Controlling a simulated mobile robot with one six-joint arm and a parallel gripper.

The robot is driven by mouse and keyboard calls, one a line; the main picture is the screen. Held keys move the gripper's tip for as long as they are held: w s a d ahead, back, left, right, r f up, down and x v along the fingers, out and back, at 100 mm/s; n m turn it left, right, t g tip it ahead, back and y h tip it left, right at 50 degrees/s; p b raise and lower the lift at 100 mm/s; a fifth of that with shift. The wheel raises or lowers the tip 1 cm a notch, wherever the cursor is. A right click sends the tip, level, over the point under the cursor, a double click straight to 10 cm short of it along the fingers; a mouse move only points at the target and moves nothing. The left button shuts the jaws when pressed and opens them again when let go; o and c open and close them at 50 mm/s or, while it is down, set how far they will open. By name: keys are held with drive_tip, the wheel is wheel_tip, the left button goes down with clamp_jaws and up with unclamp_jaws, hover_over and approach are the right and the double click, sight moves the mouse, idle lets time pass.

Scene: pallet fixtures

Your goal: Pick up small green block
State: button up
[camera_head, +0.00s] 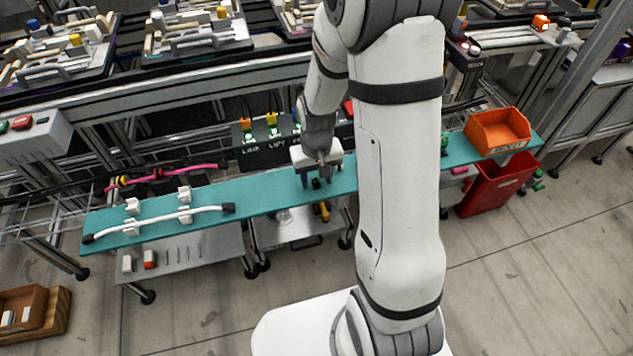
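My gripper (316,180) points down over the middle of the long teal shelf (262,199). Its dark fingers are small in the picture, and I cannot tell whether they are apart or closed, or whether anything is between them. A small green item (444,142) shows at the right edge of my arm, by the teal shelf, left of the orange bin. It is partly hidden by my arm, and I cannot tell for sure that it is the small green block. No green block shows clearly under my gripper.
A white hose (160,221) lies in white clips on the shelf's left part. An orange bin (497,132) stands at its right end, above a red bin (492,186). A black labelled box (265,140) stands behind the shelf. Shelf space left of my gripper looks clear.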

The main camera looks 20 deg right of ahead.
clamp_jaws()
idle(0.3)
